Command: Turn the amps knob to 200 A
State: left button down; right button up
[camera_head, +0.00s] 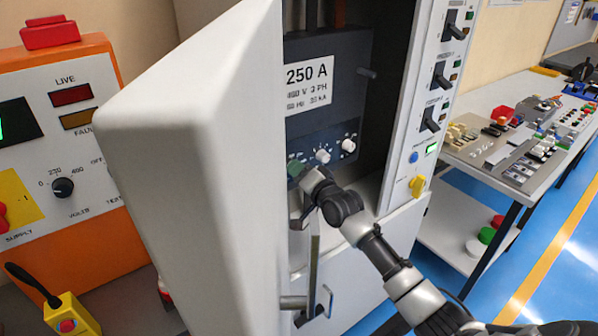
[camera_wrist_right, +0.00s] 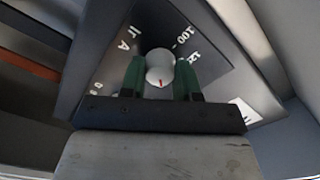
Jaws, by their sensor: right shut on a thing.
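The amps knob (camera_wrist_right: 160,66) is round and white with a red mark on it. In the right wrist view it sits between the two green fingers of my right gripper (camera_wrist_right: 161,78), which is shut on it. The red mark points down in that view, toward the palm. The dial around it reads "Ir A", with "100" and another partly readable number at upper right. In the head view my right gripper (camera_head: 296,170) reaches into the cabinet at the left end of the knob row and hides this knob. My left gripper is not in view.
Two other white knobs (camera_head: 322,157) (camera_head: 348,145) are to the right on the dark breaker (camera_head: 330,95), labelled 250 A. The open cabinet door (camera_head: 195,150) stands close on the left. An orange-framed panel (camera_head: 70,150) is beyond it; a workbench (camera_head: 520,165) is at right.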

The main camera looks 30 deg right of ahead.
jog(key=o, duration=0.9)
jog(key=s, duration=0.3)
jog(key=s+d+b, duration=0.1)
jog(key=s, duration=0.3)
jog(key=s+b, duration=0.1)
jog(key=s, duration=0.2)
jog(key=shift+s+d, duration=0.3)
jog(key=shift+s, duration=0.05)
